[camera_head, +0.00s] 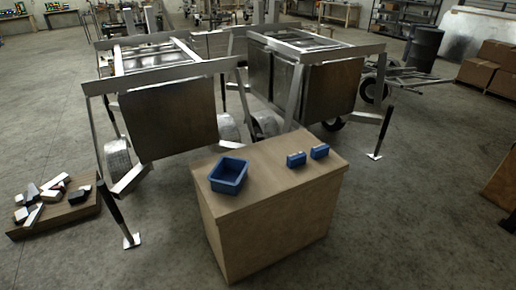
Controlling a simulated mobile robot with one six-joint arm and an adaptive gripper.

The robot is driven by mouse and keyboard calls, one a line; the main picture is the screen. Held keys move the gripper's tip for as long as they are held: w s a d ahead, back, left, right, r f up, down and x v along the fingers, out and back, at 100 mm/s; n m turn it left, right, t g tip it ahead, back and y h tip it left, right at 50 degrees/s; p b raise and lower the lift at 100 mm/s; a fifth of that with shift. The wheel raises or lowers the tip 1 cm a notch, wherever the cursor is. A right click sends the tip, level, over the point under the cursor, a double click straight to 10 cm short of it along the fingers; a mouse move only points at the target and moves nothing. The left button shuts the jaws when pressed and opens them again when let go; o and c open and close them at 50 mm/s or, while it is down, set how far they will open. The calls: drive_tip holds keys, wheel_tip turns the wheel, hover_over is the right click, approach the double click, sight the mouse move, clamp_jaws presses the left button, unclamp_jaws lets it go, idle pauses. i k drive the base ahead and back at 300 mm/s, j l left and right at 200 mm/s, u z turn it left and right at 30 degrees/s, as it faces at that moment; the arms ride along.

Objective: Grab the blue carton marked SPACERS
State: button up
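Two small blue cartons lie on top of a light brown wooden box-like stand in the head view. One carton (296,160) is near the middle of the top, and the other carton (320,151) is just to its right and a little farther back. They stand apart from each other. Any marking on them is too small to read, so I cannot tell which one is marked SPACERS. My gripper does not show in this view.
An open blue bin (229,176) sits at the left of the wooden stand (262,235). Aluminium trailers (170,120) stand close behind. Cardboard boxes (490,65) are at far right. Floor right of the stand is clear.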

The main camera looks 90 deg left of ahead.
sight(318, 152)
drive_tip(key=u, duration=2.25)
drive_tip(key=i+u, duration=0.2)
drive_tip(key=i+j, duration=0.1)
drive_tip(key=i, duration=0.85)
drive_tip(key=i+j, duration=0.1)
drive_tip(key=i, duration=1.85)
drive_tip(key=i+z, duration=0.05)
